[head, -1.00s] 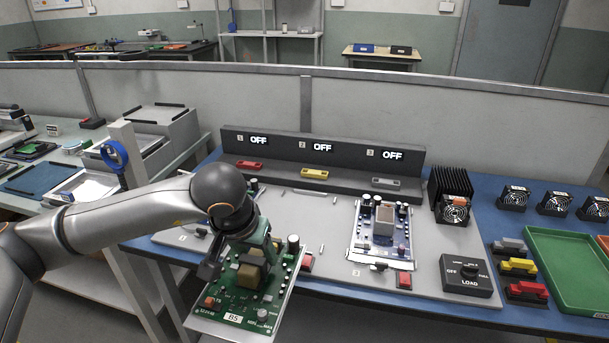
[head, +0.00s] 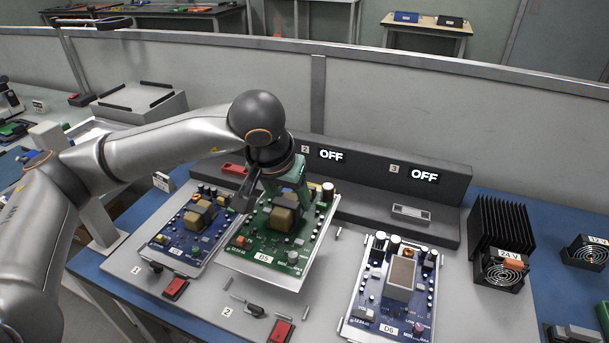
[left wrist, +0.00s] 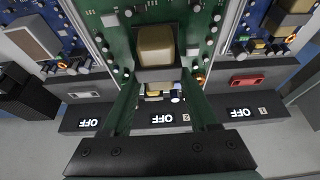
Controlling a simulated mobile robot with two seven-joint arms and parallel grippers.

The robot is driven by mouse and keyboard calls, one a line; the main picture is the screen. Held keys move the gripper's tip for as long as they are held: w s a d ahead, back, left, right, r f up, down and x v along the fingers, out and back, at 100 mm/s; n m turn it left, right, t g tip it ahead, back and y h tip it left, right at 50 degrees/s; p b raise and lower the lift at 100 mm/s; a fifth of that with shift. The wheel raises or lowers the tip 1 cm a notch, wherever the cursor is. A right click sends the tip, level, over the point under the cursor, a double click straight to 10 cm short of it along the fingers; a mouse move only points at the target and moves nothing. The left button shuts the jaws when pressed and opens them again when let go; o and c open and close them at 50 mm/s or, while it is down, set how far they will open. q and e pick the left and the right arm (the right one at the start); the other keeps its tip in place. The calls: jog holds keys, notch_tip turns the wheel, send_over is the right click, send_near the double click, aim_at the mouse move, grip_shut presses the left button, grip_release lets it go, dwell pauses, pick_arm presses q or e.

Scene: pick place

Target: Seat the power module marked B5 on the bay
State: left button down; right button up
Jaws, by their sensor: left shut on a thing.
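The power module B5 (head: 268,254) is a green board on a pale plate, with a yellow-tan block and capacitors. My left gripper (head: 287,192) is shut on the module's tall middle part. In the left wrist view its fingers (left wrist: 164,75) straddle the tan block (left wrist: 155,45). The module hangs over bay 2 (head: 268,302) of the grey panel, between two blue modules, and appears raised and slightly tilted. The board and my arm cover most of the bay, so any contact cannot be told. My right gripper is not in view.
Blue modules sit in bay 1 (head: 175,237) and bay 3 (head: 365,290), close on both sides. Small posts and a black knob (head: 254,310) stand in front. The grey console (head: 440,197) behind shows OFF. A black heatsink (head: 500,232) stands to the right.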

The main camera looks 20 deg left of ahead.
pick_arm(q)
jog(key=shift+w, duration=0.45)
jog(key=shift+s+f+b, duration=0.15)
jog(key=shift+f+b, duration=0.45)
jog(key=shift+f, duration=0.45)
notch_tip(320, 180, down, 2)
jog(key=shift+f+b, duration=0.1)
jog(key=shift+b, duration=0.75)
notch_tip(320, 180, down, 3)
jog(key=shift+r+b, duration=0.2)
jog(key=shift+b, duration=0.95)
jog(key=shift+f, duration=0.15)
jog(key=shift+b, duration=0.3)
